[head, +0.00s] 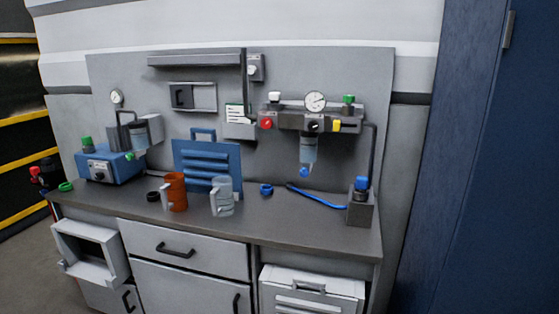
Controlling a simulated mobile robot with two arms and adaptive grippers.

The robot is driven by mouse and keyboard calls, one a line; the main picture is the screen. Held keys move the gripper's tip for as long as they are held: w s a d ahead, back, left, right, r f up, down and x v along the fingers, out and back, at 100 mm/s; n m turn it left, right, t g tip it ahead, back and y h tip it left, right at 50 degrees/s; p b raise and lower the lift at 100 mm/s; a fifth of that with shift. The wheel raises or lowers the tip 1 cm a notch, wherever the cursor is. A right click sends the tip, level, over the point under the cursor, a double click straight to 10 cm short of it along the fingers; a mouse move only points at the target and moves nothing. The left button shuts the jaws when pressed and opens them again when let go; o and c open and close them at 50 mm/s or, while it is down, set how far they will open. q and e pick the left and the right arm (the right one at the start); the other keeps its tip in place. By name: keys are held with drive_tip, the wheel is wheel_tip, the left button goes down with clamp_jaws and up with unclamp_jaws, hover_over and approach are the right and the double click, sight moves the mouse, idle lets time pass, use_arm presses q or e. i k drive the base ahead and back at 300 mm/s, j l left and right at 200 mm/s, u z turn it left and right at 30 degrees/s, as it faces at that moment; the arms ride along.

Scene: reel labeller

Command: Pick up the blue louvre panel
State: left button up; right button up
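The blue louvre panel (207,157) stands upright on the grey counter, leaning against or close to the grey backboard. It has horizontal slats and a handle loop on its top edge. An orange mug (176,193) and a clear mug (223,200) stand in front of it and hide parts of its lower edge. Neither of my grippers is in view.
A blue box with a green knob (108,165) stands left of the panel. Right of it lie a blue ring (266,189) and a blue hose (315,199) leading to a grey block (359,206). The counter's front strip (290,226) is clear.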

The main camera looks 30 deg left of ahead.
sight(200, 162)
drive_tip(key=j+z, duration=0.25)
drive_tip(key=j, duration=0.3)
drive_tip(key=j+z, duration=0.2)
drive_tip(key=j, duration=0.3)
drive_tip(key=j+z, duration=0.25)
drive_tip(key=j, duration=0.3)
drive_tip(key=k+j+z, duration=0.2)
drive_tip(key=j, duration=0.3)
drive_tip(key=k+j+z, duration=0.1)
drive_tip(key=j+z, duration=0.15)
drive_tip(key=j, duration=0.25)
